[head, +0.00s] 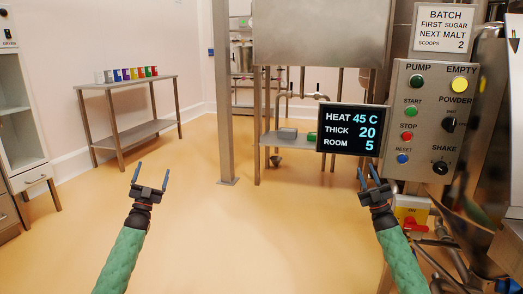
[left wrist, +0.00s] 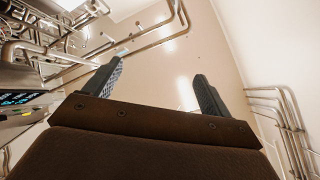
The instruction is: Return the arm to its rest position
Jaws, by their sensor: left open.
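My left gripper (head: 150,177) is raised over the open floor at the lower left of the head view. Its two blue fingers stand apart and point up, with nothing between them. In the left wrist view its fingers (left wrist: 158,85) are also spread and empty, with pipes and wall beyond. My right gripper (head: 369,175) is raised at the lower right, in front of the control panel's left side. Its two fingers are apart, and I see nothing between them. Both green-sleeved arms come up from the bottom edge.
A control panel (head: 427,165) with coloured buttons and knobs stands close on the right. A screen (head: 352,130) reads heat 45 C, thick 20, room 5. A metal table (head: 135,83) with several coloured containers stands by the left wall. The floor (head: 240,235) between my arms is clear.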

